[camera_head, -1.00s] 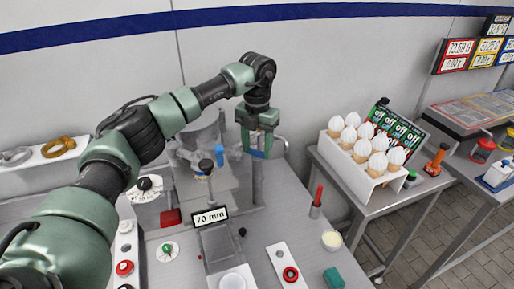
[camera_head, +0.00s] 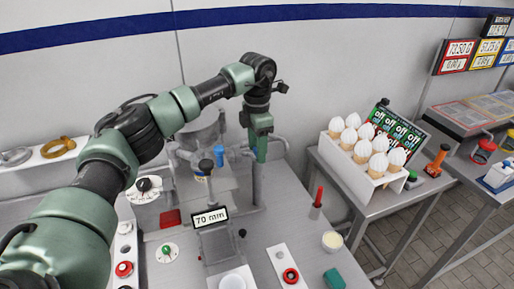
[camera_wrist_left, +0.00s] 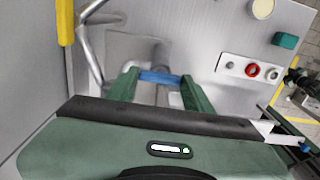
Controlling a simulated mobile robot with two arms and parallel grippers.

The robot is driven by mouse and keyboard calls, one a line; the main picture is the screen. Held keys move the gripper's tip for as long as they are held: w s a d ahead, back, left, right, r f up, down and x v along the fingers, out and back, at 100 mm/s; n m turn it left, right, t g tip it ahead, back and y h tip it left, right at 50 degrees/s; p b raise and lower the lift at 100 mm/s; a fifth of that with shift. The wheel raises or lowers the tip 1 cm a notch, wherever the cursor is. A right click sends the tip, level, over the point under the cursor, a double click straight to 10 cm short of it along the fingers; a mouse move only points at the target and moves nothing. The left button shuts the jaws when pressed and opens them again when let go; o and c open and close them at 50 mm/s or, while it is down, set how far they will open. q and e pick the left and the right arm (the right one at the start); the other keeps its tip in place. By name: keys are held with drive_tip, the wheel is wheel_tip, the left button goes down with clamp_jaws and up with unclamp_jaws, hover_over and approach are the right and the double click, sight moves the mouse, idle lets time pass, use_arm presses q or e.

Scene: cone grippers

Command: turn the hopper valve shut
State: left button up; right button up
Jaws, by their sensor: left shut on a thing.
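The hopper valve's blue handle (camera_wrist_left: 160,77) lies between the two green fingers of my left gripper in the left wrist view. My left gripper (camera_head: 261,157) is shut on this handle. In the head view the gripper points down at the grey pipe (camera_head: 257,185) beside the hopper and shows nearly edge-on, so its fingers hide the handle there. The grey hopper (camera_head: 201,132) stands left of the gripper, partly behind my arm. In the wrist view, part of the pipework shows just beyond the handle. My right gripper is not in view.
A "70 min" sign (camera_head: 210,217) and a ball-topped lever (camera_head: 206,166) stand in front of the hopper. Another blue part (camera_head: 219,156) sits on the pipework. A red-handled tool (camera_head: 318,197) stands to the right. A cone rack (camera_head: 365,165) stands on the right table.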

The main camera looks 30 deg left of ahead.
use_arm(q)
drive_tip(key=shift+r, duration=0.1)
idle(0.5)
drive_tip(key=o, duration=1.4)
wheel_tip(320, 180, up, 7)
drive_tip(key=shift+w+f+b, duration=0.1)
drive_tip(key=shift+b, duration=0.95)
drive_tip(key=shift+r, duration=0.45)
